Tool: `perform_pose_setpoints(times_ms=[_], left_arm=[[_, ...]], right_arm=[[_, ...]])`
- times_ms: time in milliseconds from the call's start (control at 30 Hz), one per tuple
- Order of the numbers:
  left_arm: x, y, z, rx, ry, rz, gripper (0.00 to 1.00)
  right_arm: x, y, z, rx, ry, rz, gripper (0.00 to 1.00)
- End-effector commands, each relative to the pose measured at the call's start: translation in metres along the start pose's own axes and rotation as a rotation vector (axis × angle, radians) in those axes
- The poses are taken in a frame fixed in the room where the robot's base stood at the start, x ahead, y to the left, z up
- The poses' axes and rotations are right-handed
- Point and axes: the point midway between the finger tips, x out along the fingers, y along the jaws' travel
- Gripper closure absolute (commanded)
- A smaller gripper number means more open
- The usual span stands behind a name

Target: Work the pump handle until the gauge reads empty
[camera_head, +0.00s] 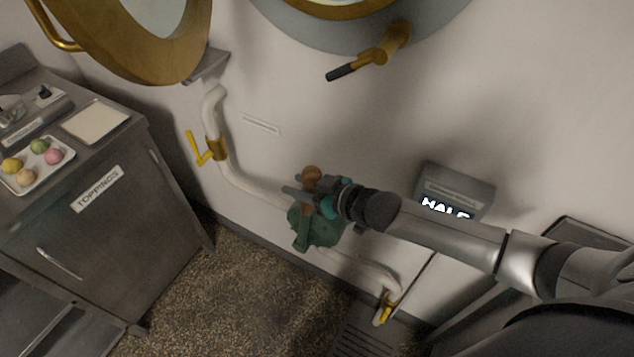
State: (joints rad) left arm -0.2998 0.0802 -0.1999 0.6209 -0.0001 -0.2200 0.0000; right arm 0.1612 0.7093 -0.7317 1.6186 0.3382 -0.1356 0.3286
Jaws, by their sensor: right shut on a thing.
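A green pump (315,228) sits on a white pipe (255,190) low along the wall. Its handle has a brown round knob (312,173) at the top. My right gripper (302,194) is at the handle, shut on it just below the knob; its fingers hide part of the handle. A grey gauge box (458,187) on the wall shows the lit word "HALF" (445,208), its lower edge partly covered by my right arm. My left gripper is not in view.
A yellow valve lever (196,148) is on the pipe at upper left, and another yellow valve (387,305) is at lower right. A steel toppings cabinet (110,215) stands at left. A brass porthole latch (385,50) juts out above. Speckled floor (230,300) is clear.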

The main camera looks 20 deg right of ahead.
Motion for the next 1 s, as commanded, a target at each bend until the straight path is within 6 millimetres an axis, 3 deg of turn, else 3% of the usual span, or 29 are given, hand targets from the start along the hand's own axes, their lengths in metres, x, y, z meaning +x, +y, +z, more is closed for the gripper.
perform_pose_setpoints(times_ms=[33,367,600,1000], left_arm=[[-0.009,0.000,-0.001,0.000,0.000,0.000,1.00],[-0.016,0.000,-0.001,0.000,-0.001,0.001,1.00],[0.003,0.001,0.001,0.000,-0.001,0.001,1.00],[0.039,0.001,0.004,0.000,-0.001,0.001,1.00]], right_arm=[[0.007,-0.001,-0.012,-0.013,-0.022,0.002,1.00],[0.069,-0.012,-0.026,-0.047,-0.249,0.014,1.00],[0.111,-0.019,-0.025,-0.066,-0.400,0.022,1.00],[0.152,-0.025,-0.018,-0.088,-0.563,0.031,1.00]])
